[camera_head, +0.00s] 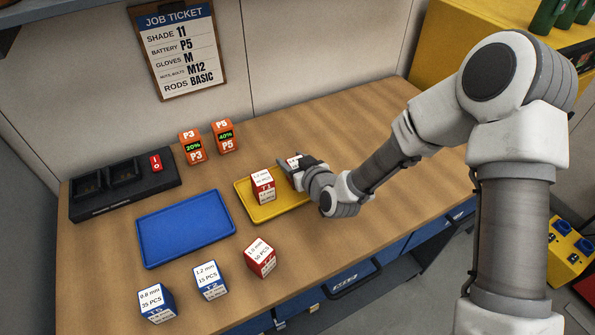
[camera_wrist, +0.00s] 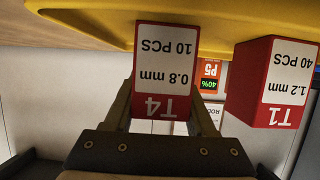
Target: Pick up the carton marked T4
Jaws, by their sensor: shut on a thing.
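The carton marked T4 (camera_wrist: 165,70) is red and white, with "0.8 mm 10 PCS" on its label. It shows upside down in the wrist view, between the two fingers of my gripper (camera_wrist: 163,100). My gripper is shut on it. In the head view my gripper (camera_head: 292,166) is at the back right of the yellow tray (camera_head: 278,211), and mostly hides the carton (camera_head: 294,160). I cannot tell whether the carton touches the tray.
A red carton marked T1 (camera_head: 263,187) stands in the yellow tray, close beside T4. An empty blue tray (camera_head: 186,228) lies left. A red carton (camera_head: 260,257) and blue-white cartons (camera_head: 210,281) stand in front. Orange batteries (camera_head: 225,137) and a black charger (camera_head: 122,184) stand behind.

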